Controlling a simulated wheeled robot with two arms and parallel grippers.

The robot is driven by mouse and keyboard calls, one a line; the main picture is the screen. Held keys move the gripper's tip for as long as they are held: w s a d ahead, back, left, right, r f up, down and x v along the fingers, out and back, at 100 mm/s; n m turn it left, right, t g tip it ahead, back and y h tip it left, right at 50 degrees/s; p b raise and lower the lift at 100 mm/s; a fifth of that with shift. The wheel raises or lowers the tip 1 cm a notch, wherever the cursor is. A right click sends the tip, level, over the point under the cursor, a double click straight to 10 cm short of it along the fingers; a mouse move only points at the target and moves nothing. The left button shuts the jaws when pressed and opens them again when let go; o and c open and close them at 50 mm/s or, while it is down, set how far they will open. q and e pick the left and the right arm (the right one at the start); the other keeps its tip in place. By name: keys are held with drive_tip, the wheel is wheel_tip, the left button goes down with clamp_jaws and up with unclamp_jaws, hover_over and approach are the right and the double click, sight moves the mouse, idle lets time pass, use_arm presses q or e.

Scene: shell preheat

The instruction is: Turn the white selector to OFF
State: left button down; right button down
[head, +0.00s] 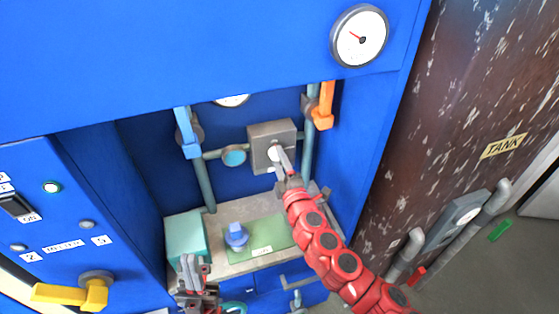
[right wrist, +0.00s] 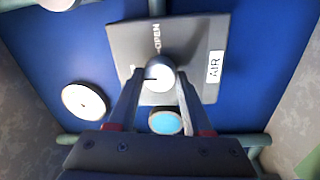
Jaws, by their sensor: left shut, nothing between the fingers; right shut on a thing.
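The white selector (head: 272,154) is on the front of a grey box (head: 263,134) at the back of the blue recess. In the right wrist view, the selector (right wrist: 158,97) is a round white knob with a short dark mark. The box there bears the labels OPEN and AIR; no OFF label is readable. My right gripper (head: 280,158) is shut on the selector, one finger on each side, partly hiding it. My left gripper (head: 191,272) is shut and empty at the lower left, in front of the recess, away from the selector.
A blue lever (head: 187,132) and an orange lever (head: 324,104) flank the box on pipes. Below are a blue knob (head: 236,236) on a green plate and a teal box (head: 184,238). A yellow handle (head: 92,293) protrudes at lower left. A brown tank (head: 470,60) stands right.

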drive_tip(key=shift+c, duration=1.6)
unclamp_jaws()
drive_tip(key=shift+s, duration=0.15)
drive_tip(key=v, duration=1.7)
drive_tip(key=shift+b, duration=0.45)
